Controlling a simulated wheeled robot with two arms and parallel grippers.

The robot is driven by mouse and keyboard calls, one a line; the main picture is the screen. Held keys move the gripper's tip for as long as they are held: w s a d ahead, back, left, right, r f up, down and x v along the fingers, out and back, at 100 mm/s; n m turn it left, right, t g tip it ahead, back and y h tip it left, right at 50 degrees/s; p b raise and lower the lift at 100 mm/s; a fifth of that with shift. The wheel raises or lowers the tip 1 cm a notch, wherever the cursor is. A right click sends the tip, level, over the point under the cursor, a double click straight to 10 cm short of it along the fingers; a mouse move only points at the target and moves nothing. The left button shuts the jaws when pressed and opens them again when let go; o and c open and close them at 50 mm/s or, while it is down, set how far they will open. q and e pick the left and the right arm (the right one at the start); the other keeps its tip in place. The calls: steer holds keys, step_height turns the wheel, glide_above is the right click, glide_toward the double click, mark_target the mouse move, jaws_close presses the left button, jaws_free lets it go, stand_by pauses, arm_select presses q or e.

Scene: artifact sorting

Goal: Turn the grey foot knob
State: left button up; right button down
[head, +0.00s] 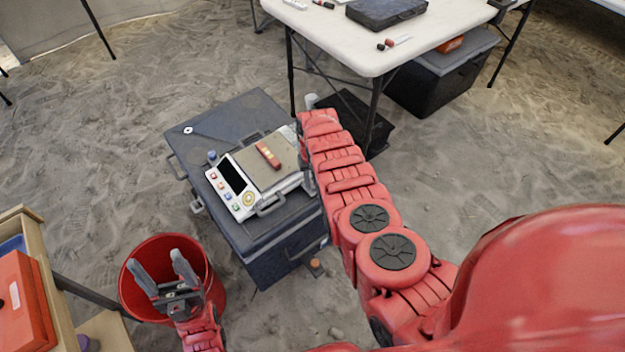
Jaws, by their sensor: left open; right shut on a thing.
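A white scale (250,184) with a dark screen, coloured buttons and a beige plate lies on a dark grey case (265,245). A small red and cream object (268,156) lies on its plate. A blue-grey knob (212,157) stands at the scale's left back corner. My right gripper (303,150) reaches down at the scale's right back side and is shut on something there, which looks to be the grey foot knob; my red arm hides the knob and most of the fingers. My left gripper (163,270) is open and empty above a red bucket (215,290).
A white folding table (350,45) stands at the back, with a dark case (385,10) and pens on it. A dark bin (440,85) is under it. A wooden shelf with an orange box (22,305) is at the lower left. Sandy floor is clear on the left.

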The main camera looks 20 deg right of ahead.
mark_target(312, 182)
steer(key=m, duration=0.4)
steer(key=shift+m+b, duration=0.3)
steer(key=shift+b, duration=0.05)
steer(key=m+b, duration=0.1)
steer(key=m, duration=0.3)
steer(key=shift+m, duration=0.4)
steer(key=c, duration=0.7)
jaws_free()
steer(key=shift+o, duration=0.2)
steer(key=shift+r, duration=0.1)
step_height(312, 182, up, 17)
steer(key=p, duration=0.3)
steer(key=shift+r, duration=0.1)
